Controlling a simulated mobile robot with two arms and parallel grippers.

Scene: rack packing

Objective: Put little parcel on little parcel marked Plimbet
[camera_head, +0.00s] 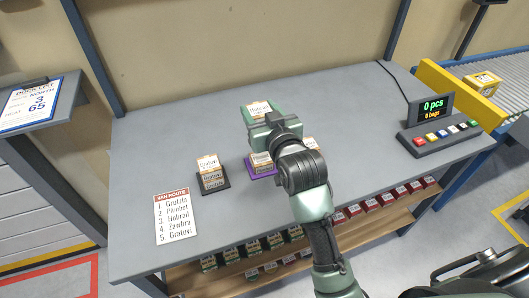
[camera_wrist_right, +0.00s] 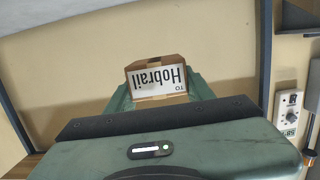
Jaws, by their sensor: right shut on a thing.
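My right gripper (camera_head: 259,113) is shut on a little brown parcel (camera_head: 259,106) and holds it above the grey table, behind the stacks. In the right wrist view the parcel's white label (camera_wrist_right: 159,82) reads "Hobrail", upside down. A stack of little parcels (camera_head: 209,162) stands on a black mat at the left. Another stack (camera_head: 261,159) stands on a purple mat (camera_head: 250,172) in the middle, partly hidden by my right arm. A further parcel (camera_head: 312,143) shows just right of the arm. I cannot read which parcel is marked Plimbet. My left gripper is not in view.
A route card (camera_head: 176,213) lists Plimbet second and Hobrail third. A counter display (camera_head: 433,105) with coloured buttons stands at the table's right. Several small items line the shelf (camera_head: 232,277) below the front edge. The table's back left is clear.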

